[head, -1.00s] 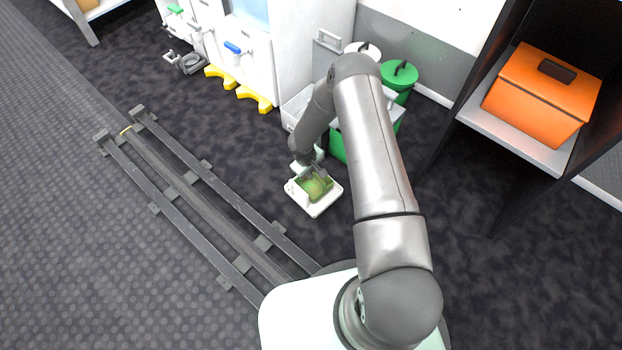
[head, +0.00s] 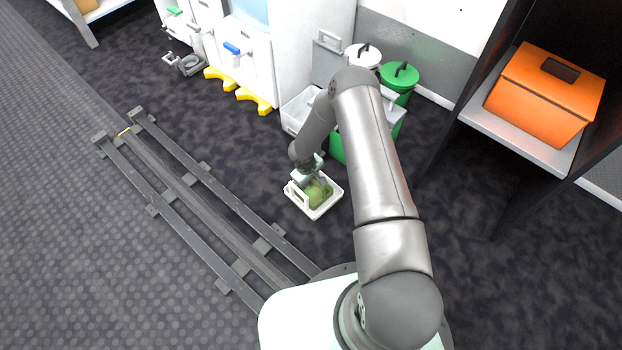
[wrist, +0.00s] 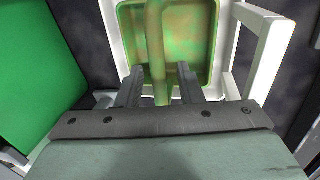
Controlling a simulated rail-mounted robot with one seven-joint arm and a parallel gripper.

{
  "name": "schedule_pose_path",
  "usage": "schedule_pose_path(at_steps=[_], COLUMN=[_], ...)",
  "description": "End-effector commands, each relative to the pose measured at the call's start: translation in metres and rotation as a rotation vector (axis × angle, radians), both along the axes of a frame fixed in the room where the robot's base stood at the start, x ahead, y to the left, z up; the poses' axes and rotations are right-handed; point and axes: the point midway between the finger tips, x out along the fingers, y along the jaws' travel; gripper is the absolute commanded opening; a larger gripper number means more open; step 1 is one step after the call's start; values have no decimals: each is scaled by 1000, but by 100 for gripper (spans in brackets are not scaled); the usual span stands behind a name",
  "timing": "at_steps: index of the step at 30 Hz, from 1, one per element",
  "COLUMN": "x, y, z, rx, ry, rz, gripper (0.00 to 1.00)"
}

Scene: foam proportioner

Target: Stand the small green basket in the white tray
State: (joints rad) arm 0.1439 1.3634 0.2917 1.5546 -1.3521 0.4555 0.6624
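The small green basket (head: 319,192) is inside the white tray (head: 316,214) on the floor. In the wrist view the basket (wrist: 185,45) appears level, with its upright handle (wrist: 155,45) across the middle. The white tray's side handle (wrist: 268,50) rises to the right. My gripper (head: 313,180) is low over the basket. In the wrist view my gripper (wrist: 160,88) has its two fingers apart on either side of the basket handle, with a gap showing at each side. The basket's underside is hidden.
A green bin (head: 338,148) stands just behind the tray, and it fills the left of the wrist view (wrist: 35,75). A grey open box (head: 297,110) is behind it. Floor rails (head: 205,185) run to the left. An orange box (head: 545,95) sits on a shelf at right.

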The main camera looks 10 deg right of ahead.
Motion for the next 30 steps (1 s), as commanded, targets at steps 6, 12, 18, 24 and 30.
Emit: schedule_pose_path(at_steps=[6,12,18,24,30], x=[0,-5,-9,-11,-11], y=[2,10,16,20,4], z=[18,62,100,119,178], rx=[0,0,0,-1,-47], ry=[-1,-2,-2,-1,-11], rz=[1,2,2,0,-35], gripper=[33,33,33,33,33])
